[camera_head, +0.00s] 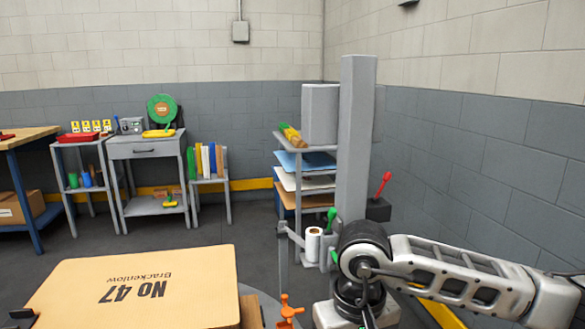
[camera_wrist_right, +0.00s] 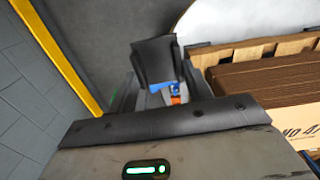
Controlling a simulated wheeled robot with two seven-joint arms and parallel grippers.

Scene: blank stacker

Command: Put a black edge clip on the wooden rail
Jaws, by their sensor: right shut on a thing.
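My right gripper (camera_wrist_right: 158,88) is shut on a dark piece, which looks like the black edge clip (camera_wrist_right: 154,58), in the right wrist view. The clip stands out beyond the fingers, with small blue and orange parts showing beside it. In the head view my right arm reaches in from the right, and its gripper is cut off at the bottom edge. A pale wooden strip with gaps (camera_wrist_right: 251,50) runs at the upper right of the wrist view, apart from the clip. I cannot tell whether it is the wooden rail. My left gripper is not in view.
A cardboard stack marked No 47 (camera_head: 190,272) lies at lower left; its brown layers (camera_wrist_right: 262,84) show in the wrist view. An orange clamp-like piece (camera_head: 288,310) stands beside it. A shelf rack (camera_head: 303,152) and grey column (camera_head: 355,140) stand behind my arm. Open floor lies beyond.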

